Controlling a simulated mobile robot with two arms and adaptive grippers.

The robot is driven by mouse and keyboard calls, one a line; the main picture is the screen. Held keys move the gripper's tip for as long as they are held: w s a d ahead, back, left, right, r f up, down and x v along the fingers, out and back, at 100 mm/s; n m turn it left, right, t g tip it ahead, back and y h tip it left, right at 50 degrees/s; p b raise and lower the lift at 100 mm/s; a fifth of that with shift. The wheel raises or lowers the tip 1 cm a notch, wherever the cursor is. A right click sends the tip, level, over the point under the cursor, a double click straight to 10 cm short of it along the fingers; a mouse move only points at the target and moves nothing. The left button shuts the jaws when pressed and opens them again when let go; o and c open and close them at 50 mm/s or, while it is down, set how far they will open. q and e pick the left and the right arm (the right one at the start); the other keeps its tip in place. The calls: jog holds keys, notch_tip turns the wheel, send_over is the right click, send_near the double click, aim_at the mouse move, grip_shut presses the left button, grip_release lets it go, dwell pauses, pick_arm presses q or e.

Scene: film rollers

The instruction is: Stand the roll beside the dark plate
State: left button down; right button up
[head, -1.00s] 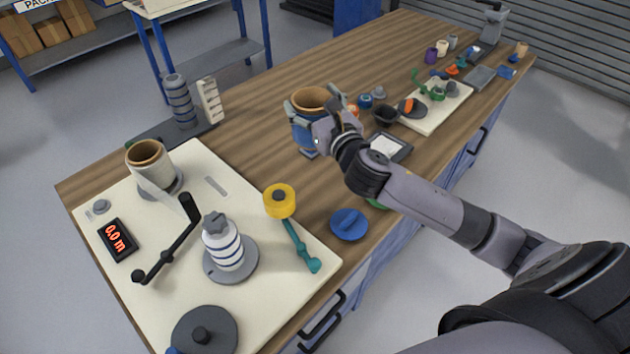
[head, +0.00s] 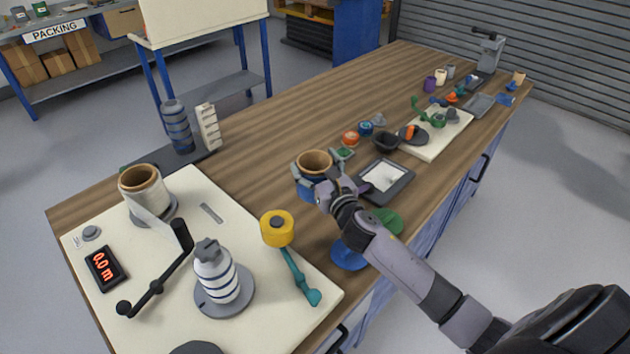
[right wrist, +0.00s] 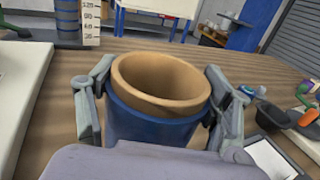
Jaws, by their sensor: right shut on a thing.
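The roll (head: 314,163) has a brown cardboard core and a blue outer wrap. It is upright near the middle of the table. My right gripper (head: 325,182) is shut on it, with one finger on each side. The right wrist view shows the roll (right wrist: 158,90) between both fingers; its bottom is hidden, so I cannot tell whether it touches the table. A long dark plate (head: 150,165) lies at the table's back left, carrying a grey ribbed stack and a cream stepped gauge. The roll is apart from it, to its right. My left gripper is out of view.
A cream board (head: 190,198) holds a white roll, a black crank, a striped bottle and a yellow reel (head: 278,228). A framed tray (head: 386,180), a dark bowl (head: 386,141) and small reels stand to the right. Wood is bare between board and roll.

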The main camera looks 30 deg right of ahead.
aim_at(309, 168)
notch_tip(309, 168, down, 4)
jog(key=shift+b, duration=0.65)
jog(key=o, duration=1.3)
jog(key=shift+f, duration=0.15)
jog(key=shift+s, duration=0.1)
jog(key=s, duration=0.7)
jog(key=s+b, duration=0.1)
jog(key=s, duration=0.2)
jog(key=shift+s+a, duration=0.35)
jog(key=shift+s, duration=0.05)
jog(key=shift+s+r, duration=0.2)
jog(key=shift+s, duration=0.35)
